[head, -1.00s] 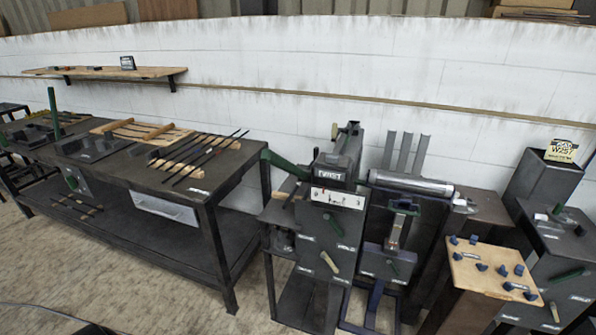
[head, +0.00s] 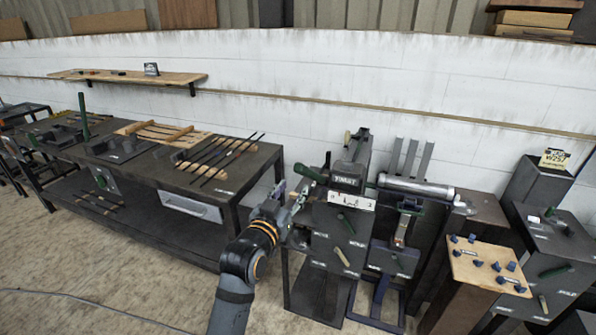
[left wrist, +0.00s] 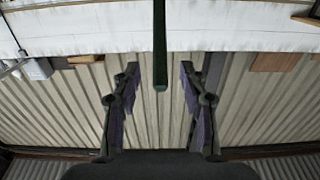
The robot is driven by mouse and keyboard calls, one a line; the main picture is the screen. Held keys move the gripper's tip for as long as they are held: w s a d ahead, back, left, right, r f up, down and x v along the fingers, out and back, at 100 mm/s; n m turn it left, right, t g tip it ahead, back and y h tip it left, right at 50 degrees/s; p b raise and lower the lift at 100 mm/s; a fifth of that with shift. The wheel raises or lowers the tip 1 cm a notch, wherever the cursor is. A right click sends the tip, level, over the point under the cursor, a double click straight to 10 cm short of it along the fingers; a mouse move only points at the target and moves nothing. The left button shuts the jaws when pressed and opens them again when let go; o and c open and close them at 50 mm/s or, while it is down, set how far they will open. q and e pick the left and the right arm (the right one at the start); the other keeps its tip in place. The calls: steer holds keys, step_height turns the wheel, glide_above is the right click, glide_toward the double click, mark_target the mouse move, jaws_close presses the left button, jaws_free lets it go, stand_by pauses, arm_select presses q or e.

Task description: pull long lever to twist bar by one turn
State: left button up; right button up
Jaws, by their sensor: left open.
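A dark green long lever (head: 308,172) sticks out to the left from the top of the dark grey bench machine (head: 346,182) in the head view. In the left wrist view a dark green bar (left wrist: 160,45), seemingly this lever, comes down from the top edge and ends between the fingers. My left gripper (head: 296,196) is open close below and left of the lever. In the wrist view its two fingers (left wrist: 160,76) stand apart on either side of the bar, with gaps on both sides. I cannot make out a bar being twisted. My right gripper is not in view.
A long dark workbench (head: 165,175) with rods and wooden racks stands at the left. A metal roller (head: 415,187) and a board with blue knobs (head: 487,262) stand to the right of the machine. A white wall (head: 300,75) runs behind. Open floor (head: 110,270) lies in front.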

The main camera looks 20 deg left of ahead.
mark_target(305, 171)
arm_select(q)
steer(key=w+p, duration=0.3)
steer(key=w, duration=0.6)
steer(key=shift+w+d+r, duration=0.1)
steer(key=shift+w+d, duration=0.05)
steer(key=shift+w, duration=0.55)
steer(key=shift+s, duration=0.1)
steer(key=shift+c, duration=0.3)
jaws_close()
